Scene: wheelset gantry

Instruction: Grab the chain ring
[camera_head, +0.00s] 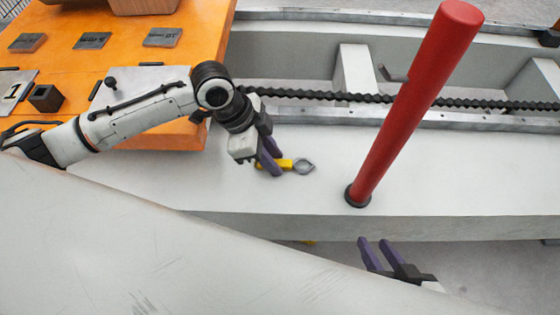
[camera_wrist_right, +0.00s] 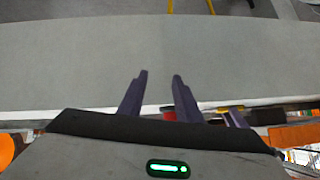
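A grey, open ring (camera_head: 304,166) with a yellow part (camera_head: 287,163) attached is on or just above the pale ledge in the head view. My left gripper (camera_head: 276,161) points down at the yellow part, left of the ring. Its purple fingers overlap the yellow part, and I cannot tell whether they grip it. A dark chain (camera_head: 340,96) runs along the gantry behind. My right gripper (camera_head: 375,254) is open and empty, low in the head view, in front of the ledge. Its spread fingers (camera_wrist_right: 159,76) show in the right wrist view, with nothing between them.
A red post (camera_head: 415,100) stands tilted in the picture on the ledge (camera_head: 230,195), right of the ring. An orange table (camera_head: 215,30) with dark plates and blocks is at upper left. A large pale surface fills the lower left. The ledge between ring and post is clear.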

